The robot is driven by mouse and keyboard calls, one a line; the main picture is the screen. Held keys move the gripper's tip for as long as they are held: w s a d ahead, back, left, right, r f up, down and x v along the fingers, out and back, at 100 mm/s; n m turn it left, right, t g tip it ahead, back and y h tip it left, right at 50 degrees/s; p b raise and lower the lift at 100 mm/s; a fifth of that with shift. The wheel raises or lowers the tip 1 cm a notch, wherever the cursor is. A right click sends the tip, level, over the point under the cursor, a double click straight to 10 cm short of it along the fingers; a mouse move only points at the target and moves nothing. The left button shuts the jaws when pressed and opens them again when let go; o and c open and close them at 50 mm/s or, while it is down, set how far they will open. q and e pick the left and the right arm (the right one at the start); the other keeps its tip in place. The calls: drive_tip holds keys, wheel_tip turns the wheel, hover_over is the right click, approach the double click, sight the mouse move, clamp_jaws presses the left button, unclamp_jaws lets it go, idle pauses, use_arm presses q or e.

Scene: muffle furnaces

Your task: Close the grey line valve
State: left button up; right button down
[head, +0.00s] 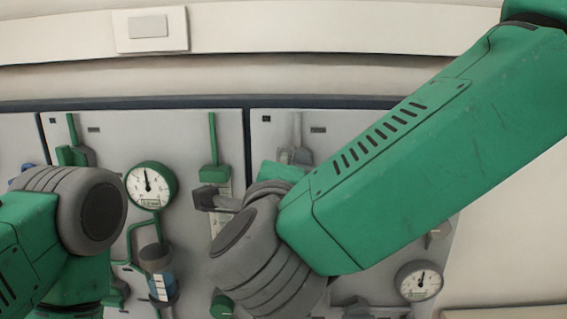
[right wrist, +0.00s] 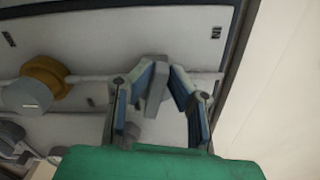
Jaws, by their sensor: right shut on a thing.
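Another gauge (head: 419,281) is low on the right. In the wrist view a grey pipe (right wrist: 90,78) carries an orange-yellow fitting (right wrist: 45,75). Open wall lies beyond the panel's edge.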

drive_tip(key=shift+s+a+f+n, duration=0.1)
drive_tip(key=shift+f+n, duration=0.2)
drive_tip(key=shift+n, duration=0.4)
drive_tip(key=shift+f+n, duration=0.25)
drive_tip(key=shift+n, duration=0.45)
drive_tip(key=shift+f, duration=0.1)
drive_tip(key=c, duration=1.5)
unclamp_jaws()
drive_tip(key=shift+c, duration=0.2)
drive_tip(key=shift+a, duration=0.1)
drive_tip(key=shift+p, duration=0.3)
drive_tip(key=s, duration=1.1)
drive_tip(key=shift+s, duration=0.4)
